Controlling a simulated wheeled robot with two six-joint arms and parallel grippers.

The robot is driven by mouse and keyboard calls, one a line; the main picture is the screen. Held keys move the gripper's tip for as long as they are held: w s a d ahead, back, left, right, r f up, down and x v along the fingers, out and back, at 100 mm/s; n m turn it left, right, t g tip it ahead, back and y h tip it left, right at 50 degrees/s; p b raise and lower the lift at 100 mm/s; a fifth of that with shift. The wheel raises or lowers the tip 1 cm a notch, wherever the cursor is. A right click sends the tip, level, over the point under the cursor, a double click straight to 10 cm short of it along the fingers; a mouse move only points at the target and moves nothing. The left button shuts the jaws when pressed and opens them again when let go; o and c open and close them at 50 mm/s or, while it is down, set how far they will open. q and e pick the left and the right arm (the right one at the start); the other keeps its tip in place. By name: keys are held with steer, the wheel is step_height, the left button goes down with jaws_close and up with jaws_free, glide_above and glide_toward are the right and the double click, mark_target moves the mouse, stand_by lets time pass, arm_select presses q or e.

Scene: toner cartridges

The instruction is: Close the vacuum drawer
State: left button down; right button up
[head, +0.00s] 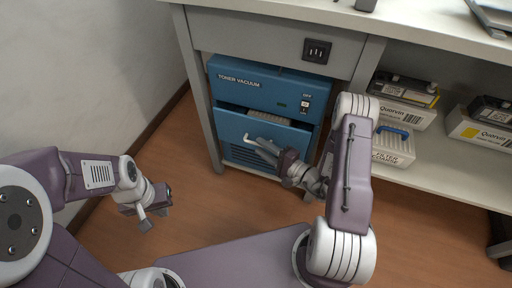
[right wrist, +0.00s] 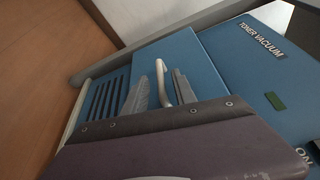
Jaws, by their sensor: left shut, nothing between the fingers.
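The blue toner vacuum (head: 265,85) stands under the desk in the head view, its drawer (head: 233,127) pulled partly out. A beige pleated filter (head: 269,118) shows in the drawer's gap. My right gripper (head: 262,148) is at the drawer's front. In the right wrist view, its fingers (right wrist: 160,92) are spread apart, with the drawer's grey curved handle (right wrist: 186,47) reaching down between them. Whether they touch it, I cannot tell. The blue drawer front also shows there (right wrist: 205,75). My left gripper (head: 155,208) is shut and empty, over the floor at left, away from the vacuum.
A shelf (head: 440,160) to the right holds Quarvin toner boxes (head: 403,108) and a white filter box (head: 392,147) with a blue handle. A desk leg (head: 200,95) stands left of the vacuum. Wooden floor (head: 185,150) lies clear in front.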

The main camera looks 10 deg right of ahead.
mark_target(256, 144)
steer(key=b+x, duration=0.1)
steer(key=x, duration=0.2)
steer(key=shift+w+a, duration=0.1)
jaws_close()
stand_by(1.4)
